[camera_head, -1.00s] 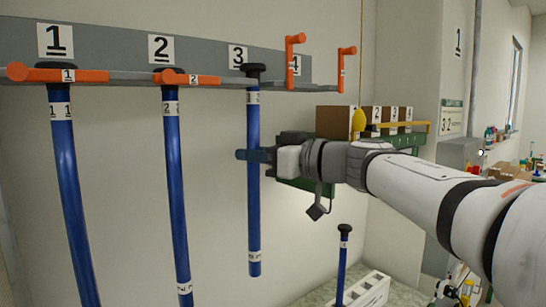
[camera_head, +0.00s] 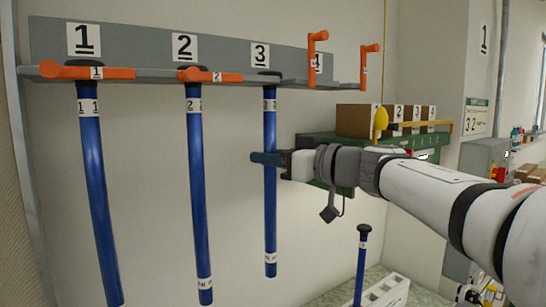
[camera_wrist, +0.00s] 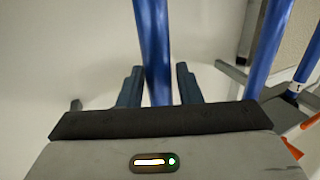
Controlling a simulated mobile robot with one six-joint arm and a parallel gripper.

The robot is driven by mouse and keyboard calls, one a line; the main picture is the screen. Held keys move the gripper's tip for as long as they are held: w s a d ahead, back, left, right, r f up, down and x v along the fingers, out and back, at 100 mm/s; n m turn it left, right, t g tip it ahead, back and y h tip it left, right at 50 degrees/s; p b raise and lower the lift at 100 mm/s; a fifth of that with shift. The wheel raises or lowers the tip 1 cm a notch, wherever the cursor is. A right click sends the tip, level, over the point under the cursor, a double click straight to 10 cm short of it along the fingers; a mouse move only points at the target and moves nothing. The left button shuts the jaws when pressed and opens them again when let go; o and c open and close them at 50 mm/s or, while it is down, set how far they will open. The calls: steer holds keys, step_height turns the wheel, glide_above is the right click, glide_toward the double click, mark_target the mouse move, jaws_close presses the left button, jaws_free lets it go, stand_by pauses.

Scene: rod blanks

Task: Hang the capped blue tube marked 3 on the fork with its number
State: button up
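The blue tube marked 3 (camera_head: 270,215) hangs upright below number plate 3 (camera_head: 260,55). Its black cap (camera_head: 264,73) is level with the grey fork ledge (camera_head: 292,81) and appears to rest on it. The print on its upper band is too small to read surely. My gripper (camera_head: 270,159) is at the tube's upper half. In the wrist view, the fingers of my gripper (camera_wrist: 161,88) stand apart on either side of the tube (camera_wrist: 153,40), with a visible gap at the right finger. An orange bar (camera_head: 313,60) stands upright right of plate 3.
Tube 1 (camera_head: 95,170) and tube 2 (camera_head: 198,180) hang at left, with orange bars lying across their forks. Another upright orange bar (camera_head: 367,68) partners plate 4. A shorter capped blue tube (camera_head: 361,265) stands in a white block (camera_head: 390,290) at lower right. Boxes sit on a green shelf behind.

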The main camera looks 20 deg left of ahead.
steer(key=o, duration=0.3)
steer(key=w+d+f+m+t+h+b, duration=0.1)
steer(key=d+m+t+h, duration=0.15)
steer(key=d+t, duration=0.4)
steer(key=w+d+m+t+h+b, duration=0.1)
steer(key=w+d+m+t+h, duration=0.2)
steer(key=d, duration=0.6)
steer(key=s+d+f+m+t+h, duration=0.1)
steer(key=s+d+f+m+h, duration=0.1)
steer(key=d+f+m+h, duration=0.75)
steer(key=s+d+f+g+h+b, duration=0.1)
steer(key=s+d+f+g+h, duration=0.2)
steer(key=f, duration=0.6)
steer(key=s+d+f+g+h, duration=0.1)
steer(key=s+d+f+g, duration=0.2)
steer(key=s+d+f, duration=0.4)
steer(key=s+a+f+g, duration=0.1)
steer(key=s+f+g, duration=0.1)
steer(key=s+f, duration=0.2)
steer(key=s+a+f+g+y, duration=0.1)
steer(key=s+a+f+g, duration=0.1)
steer(key=s+f, duration=0.2)
steer(key=s+a+f+g+y, duration=0.1)
steer(key=s+f+g, duration=0.2)
steer(key=s+f, duration=0.1)
steer(key=shift+s+a+f+n, duration=0.2)
steer(key=shift+a+f+n, duration=0.1)
steer(key=shift+f+n, duration=0.1)
